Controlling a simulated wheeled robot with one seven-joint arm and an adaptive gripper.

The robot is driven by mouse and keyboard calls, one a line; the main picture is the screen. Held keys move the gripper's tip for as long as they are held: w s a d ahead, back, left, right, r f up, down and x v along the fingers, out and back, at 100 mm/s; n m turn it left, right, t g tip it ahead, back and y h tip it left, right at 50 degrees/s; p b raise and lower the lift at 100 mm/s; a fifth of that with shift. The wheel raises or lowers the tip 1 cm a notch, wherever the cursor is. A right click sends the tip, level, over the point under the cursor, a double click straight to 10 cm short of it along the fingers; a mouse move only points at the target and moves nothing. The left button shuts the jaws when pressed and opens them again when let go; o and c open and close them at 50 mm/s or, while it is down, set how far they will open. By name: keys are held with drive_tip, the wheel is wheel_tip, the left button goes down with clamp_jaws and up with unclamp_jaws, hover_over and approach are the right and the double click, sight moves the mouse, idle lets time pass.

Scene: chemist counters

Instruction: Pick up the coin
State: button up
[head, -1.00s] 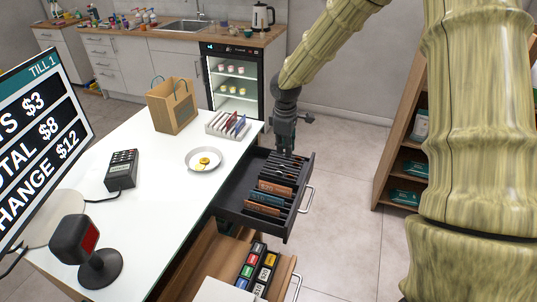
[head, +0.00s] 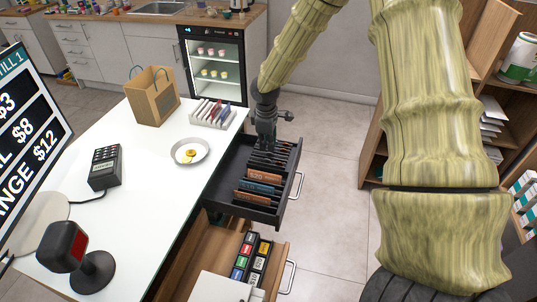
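A shallow white dish (head: 179,148) on the white counter holds a small round yellow piece (head: 190,154) that looks like a coin. The black cash drawer (head: 238,200) is pulled out at the counter's right edge. It has dark dividers and brown banknotes marked $20 (head: 257,174). My gripper (head: 266,145) points down over the back end of this drawer, to the right of the dish and apart from it. Its fingertips are small and dark against the drawer, so I cannot tell whether they are open or hold anything. No coin is clearly visible in the drawer.
A paper bag (head: 153,98) and a rack of slim packets (head: 213,113) stand behind the dish. A card terminal (head: 105,167), a scanner (head: 72,243) and a till screen (head: 28,130) are on the left. A lower wooden drawer (head: 204,262) with coloured boxes is open. Shelves stand right.

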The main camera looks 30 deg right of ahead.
sight(270, 153)
drive_tip(key=shift+s+d+f+p, duration=0.1)
drive_tip(key=shift+s+f+p, duration=0.25)
drive_tip(key=shift+s, duration=0.2)
drive_tip(key=f, duration=0.1)
drive_tip(key=w+f, duration=0.1)
drive_tip(key=f, duration=0.1)
drive_tip(key=shift+d+p, duration=0.1)
drive_tip(key=shift+p, duration=0.25)
drive_tip(key=shift+s+r, duration=0.15)
drive_tip(key=shift+s, duration=0.15)
drive_tip(key=shift+w, duration=0.15)
clamp_jaws()
